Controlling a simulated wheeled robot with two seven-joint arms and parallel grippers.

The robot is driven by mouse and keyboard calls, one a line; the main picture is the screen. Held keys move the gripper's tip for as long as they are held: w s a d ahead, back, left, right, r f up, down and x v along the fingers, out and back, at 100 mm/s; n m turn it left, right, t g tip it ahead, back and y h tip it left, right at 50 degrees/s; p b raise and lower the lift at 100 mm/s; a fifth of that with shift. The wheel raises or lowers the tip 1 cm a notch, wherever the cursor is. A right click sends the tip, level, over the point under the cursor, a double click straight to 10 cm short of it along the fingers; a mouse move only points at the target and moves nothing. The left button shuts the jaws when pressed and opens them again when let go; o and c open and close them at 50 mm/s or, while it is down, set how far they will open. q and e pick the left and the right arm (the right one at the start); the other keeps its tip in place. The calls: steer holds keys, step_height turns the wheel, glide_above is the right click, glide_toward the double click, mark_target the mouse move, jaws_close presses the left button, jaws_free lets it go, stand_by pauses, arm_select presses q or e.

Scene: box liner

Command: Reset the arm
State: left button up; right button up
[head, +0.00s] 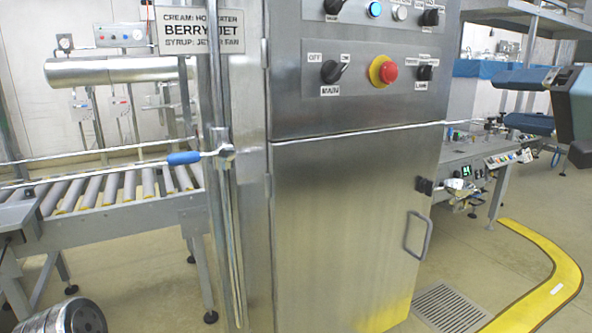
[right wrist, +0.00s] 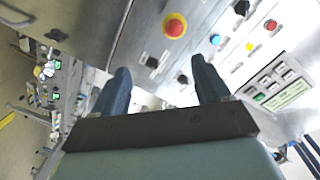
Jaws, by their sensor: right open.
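My right gripper (head: 499,99) shows at the right edge of the head view, with its dark blue fingers pointing left. It is raised to the right of the steel control cabinet (head: 345,215) and looks apart from it, though the gap is hard to judge. In the right wrist view the right gripper (right wrist: 160,67) has its two fingers spread wide, with nothing between them. The cabinet's control panel shows beyond the fingertips, with a red emergency button (right wrist: 175,26). My left gripper is in neither view.
A roller conveyor (head: 120,190) with a blue-handled bar (head: 184,158) stands left of the cabinet. A door handle (head: 417,235) sticks out from the cabinet front. A workbench (head: 480,165) stands behind at the right. Yellow floor marking (head: 560,285) curves across open floor.

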steer(key=w+a+f+g+h, duration=0.1)
steer(key=w+a+f+g, duration=0.15)
steer(key=w+f, duration=0.6)
steer(key=w+a+f+g+h, duration=0.1)
steer(key=w+a+f+g, duration=0.15)
steer(key=f, duration=1.15)
steer(key=w+a+f+g+h, duration=0.1)
steer(key=w+a+f, duration=0.4)
steer(key=f, duration=0.6)
steer(key=s+a+f+g, duration=0.1)
steer(key=a+f+g, duration=0.1)
steer(key=f, duration=0.9)
steer(key=s+a+f+g, duration=0.1)
steer(key=a+f, duration=0.1)
steer(key=f, duration=0.8)
steer(key=s+a+f+n+g, duration=0.25)
steer(key=s+f, duration=0.35)
steer(key=f, duration=0.6)
steer(key=s+a+f+g, duration=0.1)
steer(key=s+a+f, duration=0.2)
steer(key=s, duration=0.3)
steer(key=s+a+f+n+g, duration=0.1)
steer(key=s+a+f, duration=0.2)
steer(key=s+f, duration=0.2)
steer(key=s+a+f+g, duration=0.2)
steer(key=s+f, duration=0.3)
steer(key=s, duration=0.4)
steer(key=shift+s+a+y, duration=0.25)
steer(key=shift+a+y, duration=0.05)
steer(key=shift+a, duration=0.2)
